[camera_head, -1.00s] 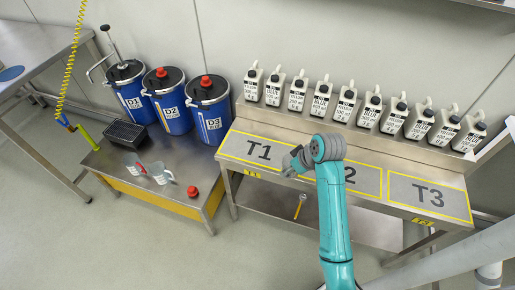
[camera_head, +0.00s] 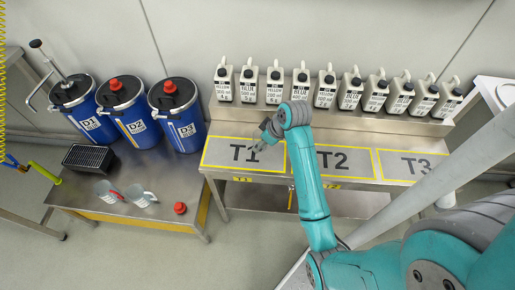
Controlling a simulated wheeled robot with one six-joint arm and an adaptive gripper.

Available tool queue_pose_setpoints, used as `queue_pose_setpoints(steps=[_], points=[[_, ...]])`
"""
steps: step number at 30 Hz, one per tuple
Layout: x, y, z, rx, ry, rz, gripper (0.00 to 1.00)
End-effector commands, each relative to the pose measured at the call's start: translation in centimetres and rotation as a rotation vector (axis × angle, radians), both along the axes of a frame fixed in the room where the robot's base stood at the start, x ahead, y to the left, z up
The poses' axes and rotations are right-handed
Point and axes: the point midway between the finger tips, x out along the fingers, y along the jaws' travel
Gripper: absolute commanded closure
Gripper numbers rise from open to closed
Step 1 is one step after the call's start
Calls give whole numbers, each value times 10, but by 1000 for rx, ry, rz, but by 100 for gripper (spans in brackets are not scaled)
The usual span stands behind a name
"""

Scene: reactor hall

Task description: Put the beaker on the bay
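Two clear beakers stand on the low bench at the left: one with a red handle (camera_head: 106,190) and one with a grey handle (camera_head: 141,195). I cannot tell which one the task means. The bays are yellow-framed areas on the steel table: T1 (camera_head: 225,152), T2 (camera_head: 345,161) and T3 (camera_head: 408,164). My gripper (camera_head: 262,138) is above the right part of bay T1, apart from both beakers. It is small and partly hidden by my wrist, so its fingers cannot be made out. I see no beaker at it.
Blue drums D1 (camera_head: 88,115), D2 (camera_head: 132,120) and D3 (camera_head: 180,125) stand behind the beakers. A black rack (camera_head: 90,157) and a red cap (camera_head: 180,208) are on the low bench. Several white jugs (camera_head: 300,88) line the shelf behind the bays.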

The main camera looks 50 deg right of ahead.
Motion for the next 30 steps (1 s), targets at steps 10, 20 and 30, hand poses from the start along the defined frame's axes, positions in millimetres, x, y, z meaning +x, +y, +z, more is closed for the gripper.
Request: queue_pose_setpoints(steps=[10,20,30], points=[[0,0,-31,2,2,0,81],[0,0,-49,-1,-1,0,81],[0,0,-51,0,-1,0,22]])
